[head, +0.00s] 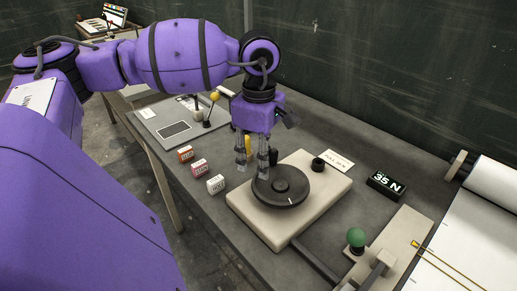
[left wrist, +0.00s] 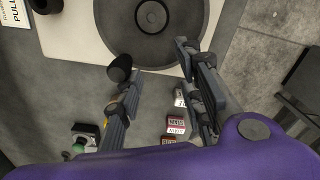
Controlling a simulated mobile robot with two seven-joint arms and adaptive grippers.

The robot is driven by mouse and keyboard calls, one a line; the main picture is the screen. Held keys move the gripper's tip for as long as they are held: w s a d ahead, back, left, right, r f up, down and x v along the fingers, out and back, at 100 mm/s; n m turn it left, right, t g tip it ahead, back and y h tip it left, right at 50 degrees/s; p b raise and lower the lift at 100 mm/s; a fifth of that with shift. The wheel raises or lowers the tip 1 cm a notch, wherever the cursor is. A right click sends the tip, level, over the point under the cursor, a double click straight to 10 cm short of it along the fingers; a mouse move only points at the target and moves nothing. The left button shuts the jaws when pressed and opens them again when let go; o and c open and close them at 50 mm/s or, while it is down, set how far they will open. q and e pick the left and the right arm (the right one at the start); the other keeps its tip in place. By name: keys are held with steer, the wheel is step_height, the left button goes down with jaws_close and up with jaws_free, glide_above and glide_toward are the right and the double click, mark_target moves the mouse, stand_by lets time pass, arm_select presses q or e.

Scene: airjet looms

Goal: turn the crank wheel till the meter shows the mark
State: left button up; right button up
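The crank wheel (head: 281,188) is a dark disc with a short white line near its front rim, on a pale base block (head: 325,189). It also shows at the top of the left wrist view (left wrist: 152,45). A black knob (left wrist: 120,68) stands at its rim. The meter (head: 386,184) is a black box reading 35 N. A white card (head: 337,161) behind the base has small text; "PULL" is legible in the left wrist view. My left gripper (head: 252,171) points down at the wheel's left rim, fingers apart, nothing between them; the knob is beside one finger, contact unclear. My right gripper is out of view.
Several small boxes (head: 200,167) stand left of the base. A black cylinder (head: 318,164) sits on the base's back corner. A green-knobbed lever (head: 356,238) and a white roll (head: 485,225) are at right. A flat grey panel (head: 174,130) lies behind the boxes.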

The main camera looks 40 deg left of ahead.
arm_select(q)
steer(key=shift+r+p, duration=0.7)
steer(key=shift+r, duration=2.3)
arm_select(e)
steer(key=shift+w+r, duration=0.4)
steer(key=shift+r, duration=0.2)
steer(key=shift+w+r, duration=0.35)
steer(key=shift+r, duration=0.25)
arm_select(q)
step_height(320, 180, up, 12)
